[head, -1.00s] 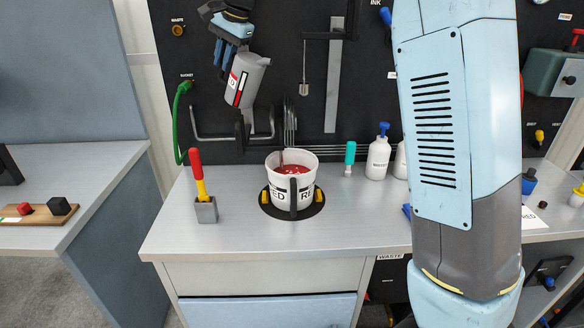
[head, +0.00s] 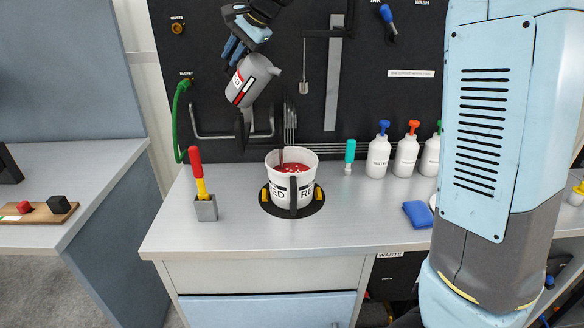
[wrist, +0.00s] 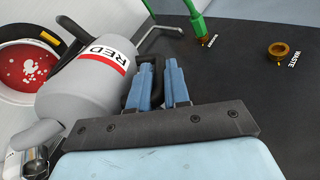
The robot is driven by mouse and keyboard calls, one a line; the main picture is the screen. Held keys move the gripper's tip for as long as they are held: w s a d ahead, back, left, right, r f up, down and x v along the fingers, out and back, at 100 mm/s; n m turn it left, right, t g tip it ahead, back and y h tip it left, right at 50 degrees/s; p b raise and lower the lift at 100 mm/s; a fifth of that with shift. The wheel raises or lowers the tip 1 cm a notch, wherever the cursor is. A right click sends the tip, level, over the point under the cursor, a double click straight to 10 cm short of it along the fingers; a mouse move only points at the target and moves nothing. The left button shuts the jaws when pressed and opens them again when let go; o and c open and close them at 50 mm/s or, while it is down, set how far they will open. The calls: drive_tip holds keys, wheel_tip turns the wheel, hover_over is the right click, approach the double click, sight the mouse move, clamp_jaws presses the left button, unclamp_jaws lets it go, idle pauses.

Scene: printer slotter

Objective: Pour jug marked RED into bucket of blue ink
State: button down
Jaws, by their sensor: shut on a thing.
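A grey jug (head: 253,82) with a white and red label marked RED is tilted with its spout to the right, above and a little left of the bucket. My gripper (head: 234,46) is shut on its dark handle; the wrist view shows the blue fingers (wrist: 163,85) around the handle beside the jug (wrist: 82,92). The white bucket (head: 307,183), labelled RED, stands upright below. It holds red liquid (head: 291,167), not blue; the wrist view shows pale spots on that liquid (wrist: 28,68). I see no stream from the spout.
The bucket sits on a black round mat (head: 268,206). A holder (head: 206,208) with a red-handled tool stands left. A teal-capped item (head: 349,155), several white bottles (head: 378,157) and a blue cloth (head: 418,214) are right. A rack (head: 210,136) is on the back board.

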drive_tip(key=shift+s+d+r+t+y+p, duration=0.2)
drive_tip(key=shift+s+d+t+y+p, duration=0.25)
drive_tip(key=shift+y+p, duration=0.55)
drive_tip(key=shift+s+d+r+t+y+p, duration=0.2)
drive_tip(key=shift+d+t+y+p, duration=0.45)
drive_tip(key=shift+p, duration=0.5)
idle(3.9)
drive_tip(key=shift+w+a+f+g+h, duration=0.1)
drive_tip(key=shift+w+a+g+h, duration=0.15)
drive_tip(key=shift+a+g+h, duration=0.2)
drive_tip(key=shift+w+a+f+g+h, duration=0.25)
drive_tip(key=shift+a+g+h, duration=0.25)
drive_tip(key=shift+h, duration=0.5)
drive_tip(key=shift+w+a+f+g+h+b, duration=0.2)
drive_tip(key=shift+w+a+g+h+b, duration=0.2)
drive_tip(key=shift+a+h+b, duration=0.2)
drive_tip(key=shift+w+a+f+g+h+b, duration=0.2)
drive_tip(key=shift+w+a+g+h+b, duration=0.2)
drive_tip(key=shift+a+h, duration=0.25)
drive_tip(key=shift+w+a+f+g+h+b, duration=0.2)
drive_tip(key=shift+w+a+g+h+b, duration=0.15)
drive_tip(key=shift+a+h+b, duration=0.25)
drive_tip(key=shift+w+a+f+g+h+b, duration=0.35)
drive_tip(key=shift+a+f+g+h+b, duration=0.2)
drive_tip(key=shift+f+h, duration=0.3)
drive_tip(key=shift+w+a+f+g+h+b, duration=0.35)
drive_tip(key=shift+a+f+g+h+b, duration=0.25)
drive_tip(key=shift+h, duration=0.3)
